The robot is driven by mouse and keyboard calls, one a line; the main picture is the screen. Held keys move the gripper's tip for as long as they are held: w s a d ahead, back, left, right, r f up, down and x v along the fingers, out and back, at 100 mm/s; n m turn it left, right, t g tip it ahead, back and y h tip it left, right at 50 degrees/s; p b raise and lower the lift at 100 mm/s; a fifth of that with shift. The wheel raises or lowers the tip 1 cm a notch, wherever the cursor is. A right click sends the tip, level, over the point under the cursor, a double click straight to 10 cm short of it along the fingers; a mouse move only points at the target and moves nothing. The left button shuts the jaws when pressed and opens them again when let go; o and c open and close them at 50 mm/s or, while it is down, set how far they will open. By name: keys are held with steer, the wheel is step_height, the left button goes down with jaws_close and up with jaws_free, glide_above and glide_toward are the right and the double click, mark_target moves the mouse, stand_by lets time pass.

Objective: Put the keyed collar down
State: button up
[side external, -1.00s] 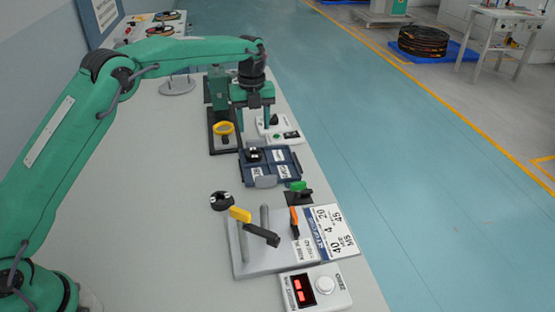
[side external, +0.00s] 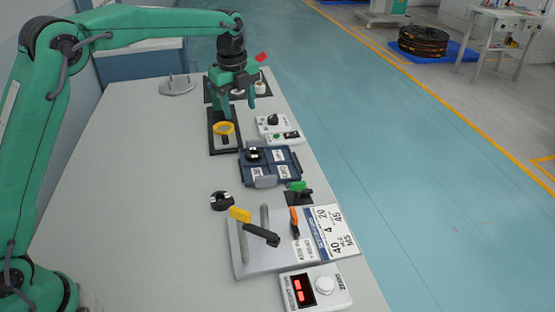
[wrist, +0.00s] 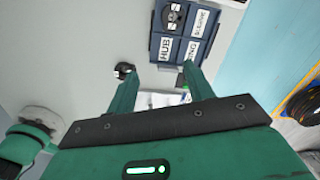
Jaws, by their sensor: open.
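A black round collar-like piece with pale marks (side external: 222,201) lies on the bench left of the metal plate; it also shows in the wrist view (wrist: 125,70). A second black piece (side external: 254,153) sits in a compartment of the dark blue labelled tray (side external: 284,177), and shows in the wrist view (wrist: 173,16). I cannot tell which is the keyed collar. My gripper (side external: 240,108) is open above the far end of the bench, apart from both pieces. In the wrist view the space between its fingers (wrist: 148,82) holds nothing.
The metal plate (side external: 245,262) carries posts and a yellow-and-black lever (side external: 262,235). The bench left of these is clear.

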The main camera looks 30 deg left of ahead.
steer(key=s+a+r+n+t, duration=0.1)
steer(key=s+r+n, duration=0.45)
steer(key=s, duration=0.35)
steer(key=s+a+r+n+t, duration=0.1)
steer(key=s+r+n, duration=0.4)
steer(key=s, duration=0.4)
steer(key=s+f+n+t, duration=0.1)
steer(key=s+f+n, duration=0.2)
steer(key=s+n, duration=0.3)
steer(key=s+f+n+t, duration=0.1)
steer(key=s+f+n, duration=0.2)
steer(key=s+n, duration=0.3)
steer(key=s+a, duration=0.1)
steer(key=s, duration=0.3)
steer(key=shift+s+t, duration=0.25)
steer(key=shift+t, duration=0.05)
